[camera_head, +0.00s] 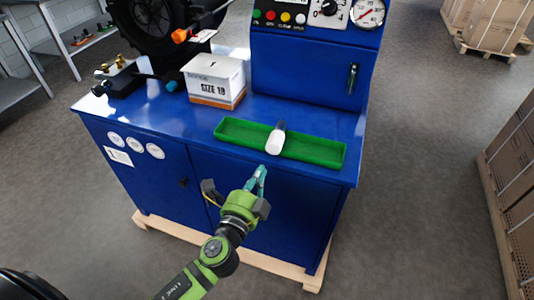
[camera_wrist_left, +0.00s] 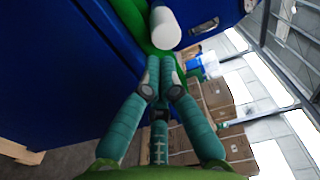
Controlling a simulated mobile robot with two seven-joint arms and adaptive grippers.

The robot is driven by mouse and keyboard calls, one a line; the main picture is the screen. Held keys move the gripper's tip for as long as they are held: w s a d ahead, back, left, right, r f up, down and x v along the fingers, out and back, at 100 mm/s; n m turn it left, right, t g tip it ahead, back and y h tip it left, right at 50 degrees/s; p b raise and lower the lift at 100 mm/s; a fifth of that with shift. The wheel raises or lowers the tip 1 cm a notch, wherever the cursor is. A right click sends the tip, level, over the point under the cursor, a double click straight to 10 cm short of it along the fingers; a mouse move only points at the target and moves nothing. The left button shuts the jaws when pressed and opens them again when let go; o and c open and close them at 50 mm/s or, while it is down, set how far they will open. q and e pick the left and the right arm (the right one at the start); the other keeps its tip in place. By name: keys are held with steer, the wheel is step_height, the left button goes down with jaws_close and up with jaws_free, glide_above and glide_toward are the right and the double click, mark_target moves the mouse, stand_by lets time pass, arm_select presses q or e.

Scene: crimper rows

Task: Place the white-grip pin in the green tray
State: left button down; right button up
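The green tray (camera_head: 322,152) lies along the front of the blue machine top. The white-grip pin (camera_head: 275,143) lies across it, with its white grip over the front rim and its dark end toward the back. In the left wrist view the round white grip end (camera_wrist_left: 165,28) is just beyond my fingertips, over the green tray (camera_wrist_left: 134,18). My left gripper (camera_head: 260,174) is in front of and below the tray. Its teal fingers (camera_wrist_left: 159,77) come together at the tips, with nothing seen between them. My right gripper is not in view.
A white and brown carton (camera_head: 215,80) stands left of the tray on the blue bench top (camera_head: 180,120). The control panel (camera_head: 310,65) rises behind the tray. Brass fittings (camera_head: 110,66) sit at the far left. Stacked boxes (camera_head: 512,170) stand on a pallet at right.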

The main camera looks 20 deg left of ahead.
mark_target(271, 151)
arm_select(q)
steer(key=w+p, duration=0.1)
steer(key=w, duration=0.5)
steer(key=shift+d, duration=0.1)
